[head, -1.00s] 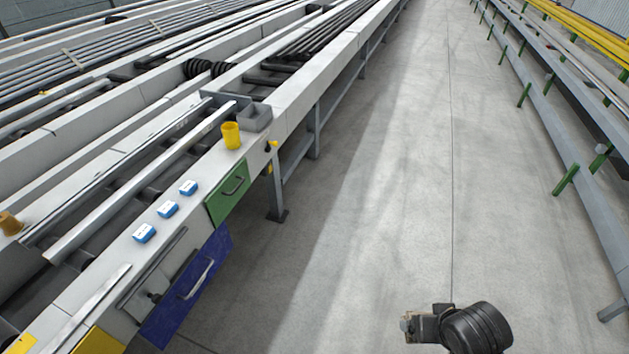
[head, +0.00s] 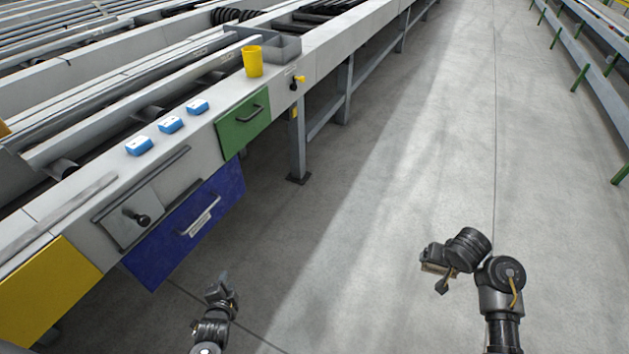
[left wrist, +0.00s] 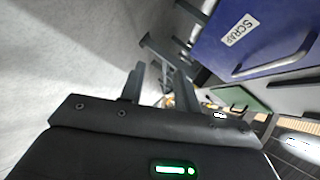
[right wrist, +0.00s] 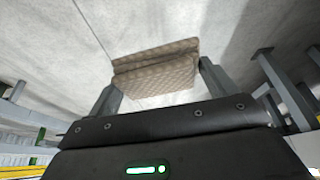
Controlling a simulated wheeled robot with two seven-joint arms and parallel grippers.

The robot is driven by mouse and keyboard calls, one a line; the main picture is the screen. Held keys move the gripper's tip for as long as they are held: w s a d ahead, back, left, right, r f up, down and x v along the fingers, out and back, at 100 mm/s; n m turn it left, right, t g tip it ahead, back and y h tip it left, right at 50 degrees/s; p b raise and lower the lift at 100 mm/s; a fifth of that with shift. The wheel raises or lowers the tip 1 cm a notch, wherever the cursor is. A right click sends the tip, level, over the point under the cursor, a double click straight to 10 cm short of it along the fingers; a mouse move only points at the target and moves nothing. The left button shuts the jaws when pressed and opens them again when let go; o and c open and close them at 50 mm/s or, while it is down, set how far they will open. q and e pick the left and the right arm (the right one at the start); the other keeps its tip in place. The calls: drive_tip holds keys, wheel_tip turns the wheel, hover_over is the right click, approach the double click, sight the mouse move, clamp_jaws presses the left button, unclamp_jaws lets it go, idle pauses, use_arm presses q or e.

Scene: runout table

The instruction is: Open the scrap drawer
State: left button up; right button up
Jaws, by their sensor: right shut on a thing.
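The scrap drawer (head: 167,248) has a blue front with a light bar handle (head: 200,215), low on the near side of the table. In the left wrist view its front (left wrist: 265,22) carries a SCRAP label and the handle (left wrist: 277,68). The drawer looks shut. My left gripper (head: 222,280) is below and right of the drawer in the head view, apart from the handle. Its fingers (left wrist: 160,85) are partly apart with nothing held between them. My right gripper (head: 434,266) is over the floor, shut on a brown patterned pad (right wrist: 157,75).
A green drawer (head: 242,125) and a yellow panel (head: 45,290) flank the blue one. A grey panel with a black knob (head: 142,219) is beside it. Blue-white boxes (head: 170,125), a yellow cup (head: 252,62) and a grey bin (head: 283,47) stand on top. The aisle floor is clear.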

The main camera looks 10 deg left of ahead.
use_arm(q)
drive_tip(key=w+a+r+m+t+y+b, duration=0.2)
drive_tip(key=w+a+r+t+b, duration=0.15)
drive_tip(key=b, duration=0.45)
drive_tip(key=t+y+b, duration=0.2)
drive_tip(key=y+b, duration=0.1)
drive_tip(key=b, duration=0.3)
approach(202, 215)
drive_tip(key=shift+m+g, duration=0.25)
drive_tip(key=shift+m, duration=0.15)
drive_tip(key=shift+b+x, duration=1.4)
drive_tip(key=shift+x, duration=3.65)
use_arm(e)
drive_tip(key=w+d+f+m, duration=0.1)
drive_tip(key=w+d+f, duration=0.1)
drive_tip(key=f, duration=0.9)
drive_tip(key=w+d+f+m, duration=0.1)
drive_tip(key=w+d+f, duration=0.1)
drive_tip(key=f, duration=1)
drive_tip(key=shift+w+d+f+h, duration=0.15)
drive_tip(key=shift+w+d+h, duration=0.2)
drive_tip(key=shift+d, duration=0.35)
drive_tip(key=shift+s, duration=0.1)
use_arm(q)
clamp_jaws()
drive_tip(key=shift+f, duration=0.1)
